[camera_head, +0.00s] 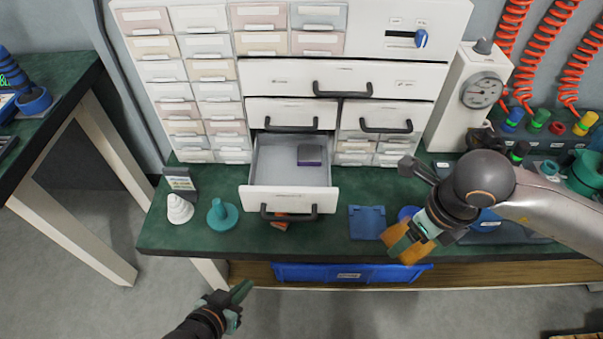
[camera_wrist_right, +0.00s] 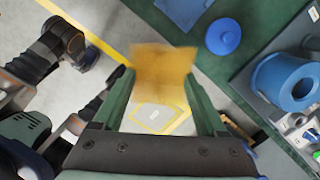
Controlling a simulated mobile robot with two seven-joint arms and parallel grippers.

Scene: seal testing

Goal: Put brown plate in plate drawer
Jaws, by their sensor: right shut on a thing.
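The brown plate (camera_head: 400,247) is an orange-brown flat piece held by my right gripper (camera_head: 410,238) over the front edge of the bench, right of the open drawer. In the right wrist view the plate (camera_wrist_right: 163,72) spans between the two green fingers of the right gripper (camera_wrist_right: 163,88), which is shut on it. A white drawer (camera_head: 292,203) of the cabinet is pulled out, with a dark purple block (camera_head: 310,155) inside at its back right. Whether this is the plate drawer I cannot tell. My left gripper (camera_head: 240,292) is low in front of the bench, apart from everything; its finger gap is unclear.
A blue plate (camera_head: 367,222) lies on the green bench (camera_head: 342,200) between drawer and right gripper. A teal knob-topped piece (camera_head: 222,215) and a white cone (camera_head: 180,209) stand left of the drawer. A blue bin (camera_head: 350,273) sits below the bench edge. A gauge unit (camera_head: 470,95) stands right.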

